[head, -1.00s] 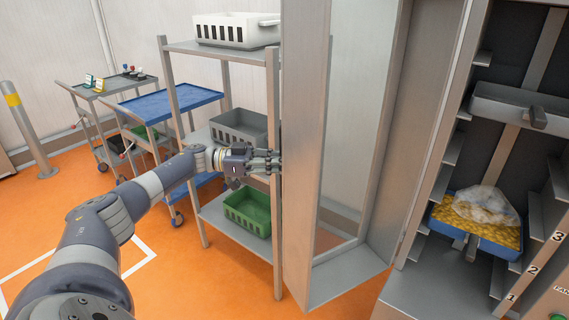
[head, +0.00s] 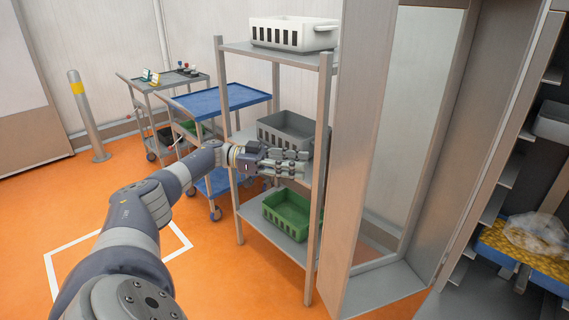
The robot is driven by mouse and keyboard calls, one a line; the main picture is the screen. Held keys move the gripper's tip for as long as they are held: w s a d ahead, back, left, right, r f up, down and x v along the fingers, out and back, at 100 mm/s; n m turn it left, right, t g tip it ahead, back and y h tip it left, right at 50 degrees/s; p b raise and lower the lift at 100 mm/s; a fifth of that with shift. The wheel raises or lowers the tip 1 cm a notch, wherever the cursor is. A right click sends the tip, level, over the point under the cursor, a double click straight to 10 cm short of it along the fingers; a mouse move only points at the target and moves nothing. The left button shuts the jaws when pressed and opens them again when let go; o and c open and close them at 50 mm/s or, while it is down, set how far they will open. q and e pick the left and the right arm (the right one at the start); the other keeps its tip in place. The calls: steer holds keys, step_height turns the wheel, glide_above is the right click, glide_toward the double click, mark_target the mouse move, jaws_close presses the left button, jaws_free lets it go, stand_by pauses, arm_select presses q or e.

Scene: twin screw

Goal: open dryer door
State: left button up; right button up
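The dryer door (head: 357,150), a tall metal-framed panel with a window, stands swung wide open to the left of the dryer cabinet (head: 505,170). My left gripper (head: 303,163) is to the left of the door, apart from its outer edge, and shows in front of the shelf rack. Its fingers look slightly apart with nothing between them. The dryer's inside shows at the right, with a blue tray (head: 500,247) holding yellow pieces and a clear bag. My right gripper is not in view.
A metal shelf rack (head: 324,130) with a white bin (head: 293,35), a grey bin (head: 285,135) and a green bin (head: 287,213) stands close behind my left gripper. Blue-topped (head: 220,100) and grey carts stand farther back, near a bollard (head: 88,120). The orange floor at left is clear.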

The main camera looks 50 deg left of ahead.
arm_select(q)
steer(key=shift+v, duration=1.8)
